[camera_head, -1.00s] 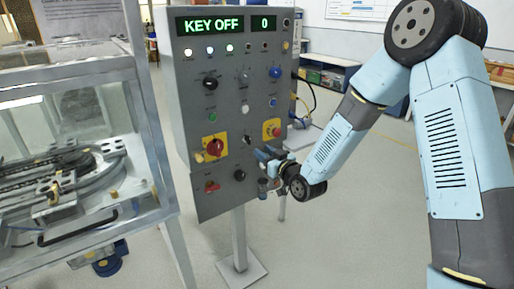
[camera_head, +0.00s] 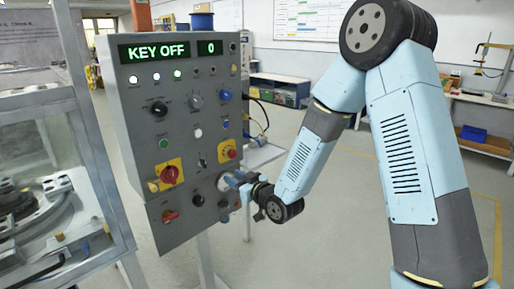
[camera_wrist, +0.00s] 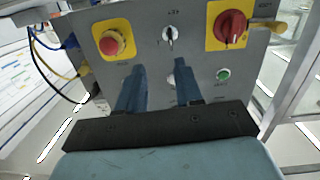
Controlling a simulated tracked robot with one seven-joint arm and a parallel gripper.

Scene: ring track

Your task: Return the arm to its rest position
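My arm (camera_head: 400,150) reaches down and left, bent at the elbow. My gripper (camera_head: 238,188) is at the lower right edge of the grey control panel (camera_head: 185,130) in the head view. In the wrist view, the two blue fingers of my gripper (camera_wrist: 158,85) stand apart with nothing held between them. They point toward the panel (camera_wrist: 190,45), which shows a key switch (camera_wrist: 170,36) beyond the fingertips. I cannot tell how far the fingertips are from the panel. The panel display (camera_head: 155,52) reads "KEY OFF" and "0".
A red emergency button (camera_wrist: 112,43) and a red rotary switch (camera_wrist: 230,26) sit on yellow plates. A glass-sided machine (camera_head: 60,160) stands left of the panel. Cables (camera_head: 262,120) hang behind it. Benches line the back wall. Floor is open at centre right.

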